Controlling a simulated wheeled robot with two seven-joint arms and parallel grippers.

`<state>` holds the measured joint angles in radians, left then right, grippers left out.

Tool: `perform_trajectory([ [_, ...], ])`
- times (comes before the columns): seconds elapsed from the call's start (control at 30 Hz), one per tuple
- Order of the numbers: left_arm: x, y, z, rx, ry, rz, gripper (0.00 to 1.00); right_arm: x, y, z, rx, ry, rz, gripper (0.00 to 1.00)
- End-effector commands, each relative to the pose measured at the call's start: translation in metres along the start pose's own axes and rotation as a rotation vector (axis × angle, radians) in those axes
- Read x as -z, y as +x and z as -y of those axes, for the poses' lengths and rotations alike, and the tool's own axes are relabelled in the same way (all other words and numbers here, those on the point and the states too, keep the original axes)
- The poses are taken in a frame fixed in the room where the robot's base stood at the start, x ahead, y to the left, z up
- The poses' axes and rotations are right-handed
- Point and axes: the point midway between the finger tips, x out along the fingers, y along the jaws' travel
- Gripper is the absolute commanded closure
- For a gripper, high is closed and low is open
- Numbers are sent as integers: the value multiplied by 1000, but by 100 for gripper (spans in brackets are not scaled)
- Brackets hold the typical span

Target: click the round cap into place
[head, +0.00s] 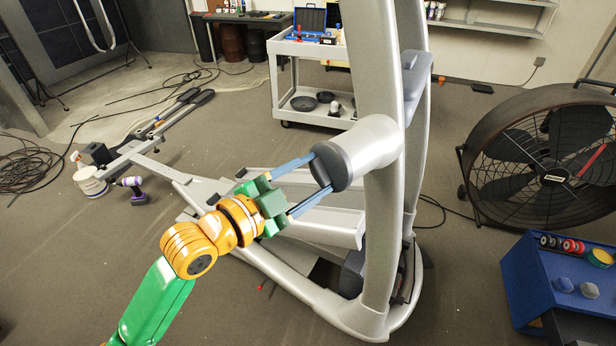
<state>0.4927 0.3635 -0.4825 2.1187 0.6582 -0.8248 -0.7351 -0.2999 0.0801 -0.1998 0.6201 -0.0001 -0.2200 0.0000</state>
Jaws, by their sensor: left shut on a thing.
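The round cap (327,165) is dark grey and sits at the left end of a thick light-grey tube (372,146) on the elliptical's frame (383,200). My left gripper (311,184), on a green and orange arm, has its two long blue fingers on either side of the cap and is shut on it. The cap appears to be against the tube's end; whether it is fully seated cannot be told from this view. My right gripper is not in view.
A large black fan (545,150) stands at the right, with a blue cabinet (545,275) in front of it. A white cart (300,75) stands behind the elliptical. A purple drill (134,190), removed parts and cables lie on the floor at the left.

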Motion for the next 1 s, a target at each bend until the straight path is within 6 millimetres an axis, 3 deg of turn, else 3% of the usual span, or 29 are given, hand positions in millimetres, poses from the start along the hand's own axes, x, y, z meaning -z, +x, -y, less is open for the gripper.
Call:
perform_trajectory([
  [0.27, 0, 2, 0, 1, 0, -1, 90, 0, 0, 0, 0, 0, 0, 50],
  [0.3, 1, 2, 0, 1, 1, -2, 34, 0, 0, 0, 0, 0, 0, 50],
  [0.43, 0, 2, 0, 1, 1, -1, 1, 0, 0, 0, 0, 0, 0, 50],
  [0.67, 0, 0, 0, 1, 1, 0, 1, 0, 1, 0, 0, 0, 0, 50],
  [1.0, -3, -62, -1, 2, 3, 1, 1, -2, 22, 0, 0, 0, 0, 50],
])
